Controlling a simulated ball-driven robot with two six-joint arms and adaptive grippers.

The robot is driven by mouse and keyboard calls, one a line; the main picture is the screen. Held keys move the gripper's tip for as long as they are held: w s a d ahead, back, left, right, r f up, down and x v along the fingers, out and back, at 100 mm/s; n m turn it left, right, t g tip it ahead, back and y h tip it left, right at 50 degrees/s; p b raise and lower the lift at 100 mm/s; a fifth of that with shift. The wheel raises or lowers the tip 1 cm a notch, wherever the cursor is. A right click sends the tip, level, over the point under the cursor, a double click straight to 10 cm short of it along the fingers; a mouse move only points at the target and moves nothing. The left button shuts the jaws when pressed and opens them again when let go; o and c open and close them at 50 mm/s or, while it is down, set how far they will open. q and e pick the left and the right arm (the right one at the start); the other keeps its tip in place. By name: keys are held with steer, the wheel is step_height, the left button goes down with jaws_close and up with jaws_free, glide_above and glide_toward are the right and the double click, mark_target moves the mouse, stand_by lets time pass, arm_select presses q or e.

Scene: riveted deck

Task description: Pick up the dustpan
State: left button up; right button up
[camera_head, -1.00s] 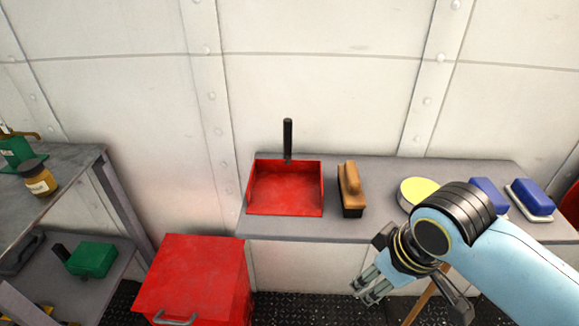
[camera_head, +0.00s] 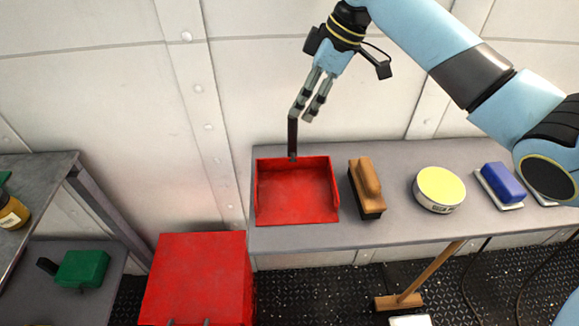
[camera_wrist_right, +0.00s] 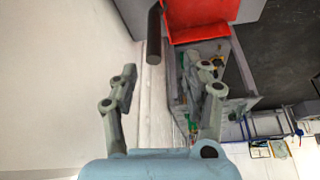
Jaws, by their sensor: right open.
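The red dustpan (camera_head: 297,195) lies on the grey shelf in the head view, with its black handle (camera_head: 292,137) standing upright at the back near the wall. My right gripper (camera_head: 301,112) is open and reaches down from above, its fingertips close to the top of the handle. In the right wrist view the handle (camera_wrist_right: 154,35) shows ahead of and between the open fingers (camera_wrist_right: 165,80), with the red pan (camera_wrist_right: 205,12) beyond it. The handle is not gripped; I cannot tell the exact gap. My left gripper is not in view.
On the grey shelf (camera_head: 380,232), a wooden brush (camera_head: 368,185), a round yellow-topped tin (camera_head: 440,188) and a blue brush (camera_head: 502,183) stand right of the dustpan. A red cabinet (camera_head: 198,280) stands below left. A green object (camera_head: 83,268) lies on a lower shelf at left.

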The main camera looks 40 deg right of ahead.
mark_target(292, 123)
steer(key=x, duration=0.5)
steer(key=p+x, duration=0.1)
steer(key=x, duration=0.1)
steer(key=shift+w+d+f, duration=0.15)
steer(key=shift+w+d, duration=0.1)
steer(key=shift+w, duration=0.15)
steer(key=shift+f, duration=0.2)
steer(key=c, duration=0.4)
jaws_close()
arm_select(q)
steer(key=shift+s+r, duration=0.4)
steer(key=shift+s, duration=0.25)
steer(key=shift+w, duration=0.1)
